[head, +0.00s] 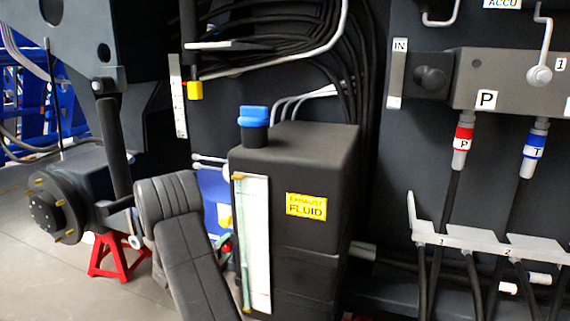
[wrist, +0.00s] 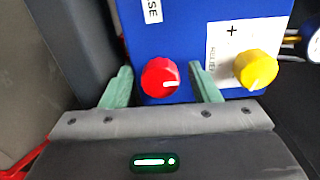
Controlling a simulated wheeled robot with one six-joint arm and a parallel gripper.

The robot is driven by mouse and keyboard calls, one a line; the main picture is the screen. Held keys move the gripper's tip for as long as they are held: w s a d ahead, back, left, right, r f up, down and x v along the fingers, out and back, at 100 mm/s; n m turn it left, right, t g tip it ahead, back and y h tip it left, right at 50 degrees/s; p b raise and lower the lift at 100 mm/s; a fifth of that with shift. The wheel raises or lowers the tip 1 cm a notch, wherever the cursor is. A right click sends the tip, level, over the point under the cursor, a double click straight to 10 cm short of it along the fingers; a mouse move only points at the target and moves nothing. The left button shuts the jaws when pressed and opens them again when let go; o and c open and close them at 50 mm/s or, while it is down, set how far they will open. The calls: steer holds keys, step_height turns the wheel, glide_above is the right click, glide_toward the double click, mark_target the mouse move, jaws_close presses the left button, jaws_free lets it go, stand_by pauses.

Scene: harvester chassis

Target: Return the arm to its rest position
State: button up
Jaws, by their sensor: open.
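My gripper (wrist: 160,70) shows in the wrist view with its two green fingers spread apart. It is open and holds nothing. A red knob (wrist: 160,77) on the front of a blue box (wrist: 190,30) shows between the fingers, with a gap on each side. How far the fingertips are from the box is hard to tell. A yellow knob (wrist: 257,69) is right of the right finger. In the head view the blue box (head: 211,190) is partly hidden, and my gripper cannot be made out clearly.
A black exhaust fluid tank (head: 310,170) with a blue cap (head: 254,118) stands just right of the blue box. A wheel hub (head: 52,207) and a red stand (head: 112,258) are at the left. Hoses and a valve panel (head: 505,80) are at the right. Grey floor is clear at lower left.

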steer(key=shift+n, duration=0.7)
